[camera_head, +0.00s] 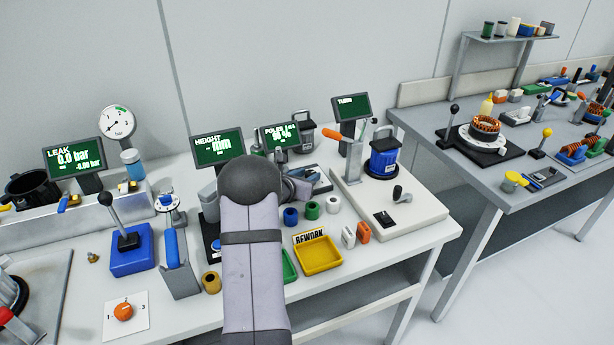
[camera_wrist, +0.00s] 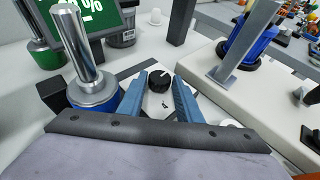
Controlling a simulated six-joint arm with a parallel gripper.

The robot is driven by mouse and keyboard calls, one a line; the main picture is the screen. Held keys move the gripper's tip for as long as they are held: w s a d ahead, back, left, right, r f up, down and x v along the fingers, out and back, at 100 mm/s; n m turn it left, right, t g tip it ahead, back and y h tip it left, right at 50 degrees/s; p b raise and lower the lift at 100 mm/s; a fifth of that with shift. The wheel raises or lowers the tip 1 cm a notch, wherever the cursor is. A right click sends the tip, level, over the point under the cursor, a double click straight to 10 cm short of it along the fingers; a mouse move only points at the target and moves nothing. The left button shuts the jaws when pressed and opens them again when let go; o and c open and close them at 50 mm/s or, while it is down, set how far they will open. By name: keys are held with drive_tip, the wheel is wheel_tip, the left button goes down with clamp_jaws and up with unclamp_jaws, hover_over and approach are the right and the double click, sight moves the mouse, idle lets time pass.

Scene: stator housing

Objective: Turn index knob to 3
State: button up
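In the wrist view a round black knob (camera_wrist: 158,83) with a short white pointer line stands on a light plate (camera_wrist: 152,104). The pointer is toward the upper right. A small dark mark is on the plate below it; I cannot read it. My gripper (camera_wrist: 161,78) is open, its two blue fingers apart on either side of the knob in the picture; I cannot tell if they touch it. An orange knob (camera_head: 123,312) sits on a white plate (camera_head: 141,324) marked 1 and 3, at the front left, away from my gripper.
A blue-based metal post (camera_wrist: 95,94) stands close left of my gripper in the wrist view. A grey upright (camera_wrist: 246,42) and a blue housing (camera_wrist: 262,42) are at the right. In the head view a yellow tray (camera_head: 317,256) and several coloured rings lie near my arm.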

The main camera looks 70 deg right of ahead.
drive_tip(key=c, duration=0.5)
drive_tip(key=shift+w, duration=0.1)
drive_tip(key=shift+r+m+g+p, duration=0.15)
drive_tip(key=shift+m+g+p, duration=0.15)
drive_tip(key=shift+w+m+g, duration=0.1)
drive_tip(key=shift+m+g, duration=0.3)
drive_tip(key=shift+g, duration=0.1)
drive_tip(key=o, duration=0.8)
